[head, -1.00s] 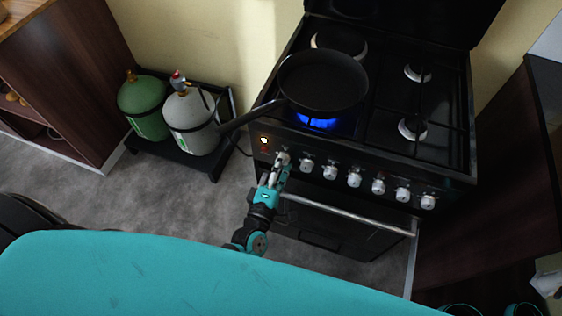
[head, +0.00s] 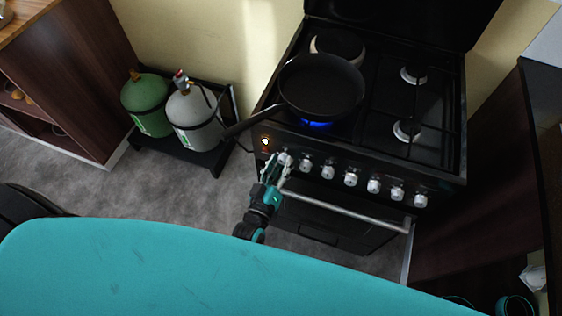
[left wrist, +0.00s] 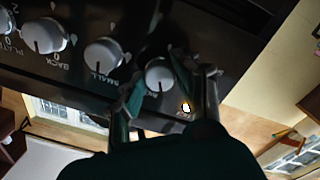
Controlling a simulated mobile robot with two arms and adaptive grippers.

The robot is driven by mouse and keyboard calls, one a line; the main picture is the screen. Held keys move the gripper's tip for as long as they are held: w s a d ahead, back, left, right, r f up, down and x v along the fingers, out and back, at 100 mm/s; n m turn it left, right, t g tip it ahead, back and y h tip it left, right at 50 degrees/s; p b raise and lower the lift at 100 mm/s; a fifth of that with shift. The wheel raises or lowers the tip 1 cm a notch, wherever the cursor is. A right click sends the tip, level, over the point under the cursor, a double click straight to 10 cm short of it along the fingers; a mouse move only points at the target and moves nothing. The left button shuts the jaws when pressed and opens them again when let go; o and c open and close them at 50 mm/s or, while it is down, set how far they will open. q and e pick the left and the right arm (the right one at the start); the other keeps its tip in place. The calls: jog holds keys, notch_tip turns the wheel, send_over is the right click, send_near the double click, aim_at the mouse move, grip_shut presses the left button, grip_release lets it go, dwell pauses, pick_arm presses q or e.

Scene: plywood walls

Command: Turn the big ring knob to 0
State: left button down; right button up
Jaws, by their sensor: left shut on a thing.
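The stove front carries a row of silver knobs. The leftmost knob, which I take for the big ring knob (head: 285,158), sits below the lit front-left burner; its label cannot be read. My left gripper (head: 276,166) is at this knob. In the left wrist view the knob (left wrist: 158,75) sits between the two fingers of the gripper (left wrist: 158,90), which is shut on it. The knob beside it reads SMALL (left wrist: 103,55), and another reads BACK (left wrist: 45,36). A low blue flame (head: 317,124) burns under the pan. My right gripper is not in view.
A black frying pan (head: 322,85) stands on the front-left burner, its handle (head: 254,120) reaching over the stove's left edge. The oven door handle (head: 350,211) runs below the knobs. Green (head: 145,98) and grey (head: 194,117) gas bottles stand at left on a black rack.

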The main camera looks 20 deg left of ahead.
pick_arm(q)
jog(key=m+p, duration=0.1)
jog(key=m, duration=0.4)
dwell(0.6)
jog(key=c, duration=1.2)
grip_release()
jog(key=s, duration=0.8)
jog(key=s+a, duration=0.1)
jog(key=s, duration=0.3)
jog(key=shift+w, duration=0.1)
